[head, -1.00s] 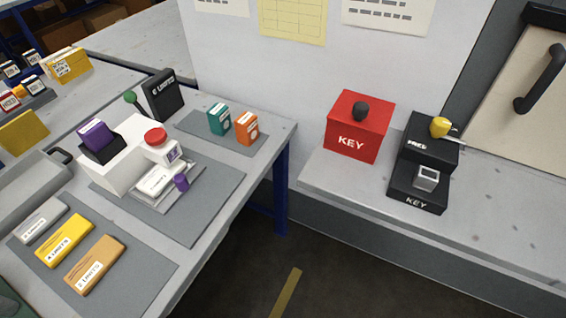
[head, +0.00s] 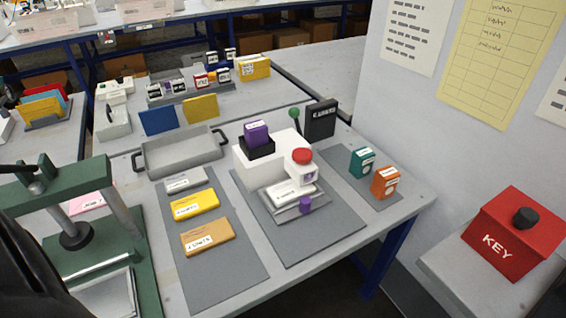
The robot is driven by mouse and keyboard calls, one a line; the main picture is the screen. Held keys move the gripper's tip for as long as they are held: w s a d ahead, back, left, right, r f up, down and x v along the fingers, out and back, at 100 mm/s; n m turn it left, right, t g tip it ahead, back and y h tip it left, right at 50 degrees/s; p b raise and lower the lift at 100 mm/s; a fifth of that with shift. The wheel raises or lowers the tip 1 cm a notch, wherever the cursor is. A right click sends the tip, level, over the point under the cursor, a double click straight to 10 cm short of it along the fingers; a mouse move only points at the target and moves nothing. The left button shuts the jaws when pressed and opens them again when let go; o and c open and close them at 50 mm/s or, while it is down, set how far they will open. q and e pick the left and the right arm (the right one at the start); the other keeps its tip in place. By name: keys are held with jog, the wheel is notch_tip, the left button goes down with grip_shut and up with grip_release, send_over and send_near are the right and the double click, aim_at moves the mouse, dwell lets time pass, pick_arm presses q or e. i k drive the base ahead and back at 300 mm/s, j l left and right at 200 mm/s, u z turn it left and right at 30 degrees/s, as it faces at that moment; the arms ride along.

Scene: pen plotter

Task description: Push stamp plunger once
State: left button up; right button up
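A white machine (head: 255,172) stands on a grey mat on the table in the middle of the view. A round red cap (head: 302,156), which looks like the stamp plunger, sits raised on top of its front head. A purple block (head: 256,133) sits in a black holder on the machine. Below the head, a white labelled piece (head: 291,192) lies on a grey plate, with a small purple knob (head: 305,204) at its front. Neither of my grippers shows. A dark shape at the lower left edge is too cut off to identify.
A green press (head: 95,215) stands at the left. White, yellow (head: 195,203) and orange blocks lie on a mat beside the machine. A grey tray (head: 180,151) is behind them. Teal (head: 362,162) and orange boxes stand right. A red KEY box (head: 513,234) is on a side bench.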

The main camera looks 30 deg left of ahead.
aim_at(300, 154)
jog(key=u, duration=1)
